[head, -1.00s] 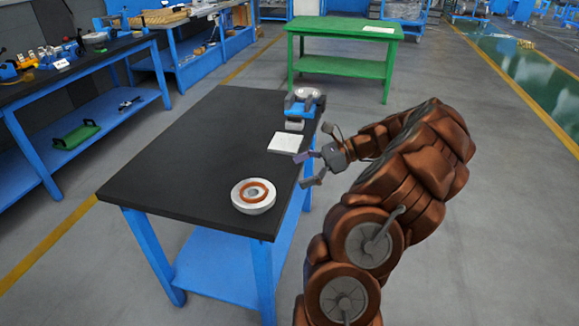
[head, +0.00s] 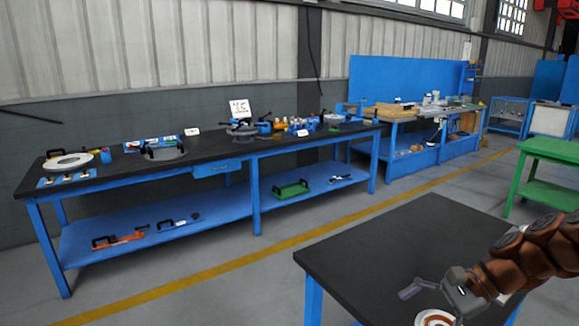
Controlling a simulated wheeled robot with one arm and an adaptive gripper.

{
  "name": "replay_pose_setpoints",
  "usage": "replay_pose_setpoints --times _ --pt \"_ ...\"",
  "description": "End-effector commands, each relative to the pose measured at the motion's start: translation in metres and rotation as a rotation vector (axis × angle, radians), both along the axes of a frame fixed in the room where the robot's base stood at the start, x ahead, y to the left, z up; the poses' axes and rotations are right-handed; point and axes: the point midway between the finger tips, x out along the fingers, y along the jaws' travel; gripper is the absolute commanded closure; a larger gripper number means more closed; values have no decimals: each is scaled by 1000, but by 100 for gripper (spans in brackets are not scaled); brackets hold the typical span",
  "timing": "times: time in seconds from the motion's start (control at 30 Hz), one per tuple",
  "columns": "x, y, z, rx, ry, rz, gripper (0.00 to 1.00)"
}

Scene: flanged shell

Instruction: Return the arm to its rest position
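My gripper (head: 432,300) is at the lower right of the head view, over the black top of the small table (head: 385,255). One finger reaches out to the left, apart from the rest, and the gripper looks open and empty. The white round shell with its brown ring (head: 434,318) shows partly at the bottom edge, just below the gripper in the picture. The gripper's height above it cannot be judged. My brown arm comes in from the right edge.
A long blue workbench (head: 225,171) with a black top holds tools and fixtures along the wall. A second blue bench (head: 405,150) stands beyond it. A green table (head: 548,180) is at the right edge. The floor between bench and small table is clear.

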Motion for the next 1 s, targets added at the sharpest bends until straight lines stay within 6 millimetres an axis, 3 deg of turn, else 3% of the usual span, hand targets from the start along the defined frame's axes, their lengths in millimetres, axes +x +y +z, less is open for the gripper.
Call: replay_pose_setpoints --times 0.03,0.2,0.43,0.7,1.0 --pt "-9 18 9 -37 -21 70 0" --pt "-42 61 17 -158 -83 285 0" --pt "-92 96 23 -315 -164 564 0" --pt "-154 108 24 -486 -250 874 0" --pt "-206 93 23 -637 -324 1151 0"
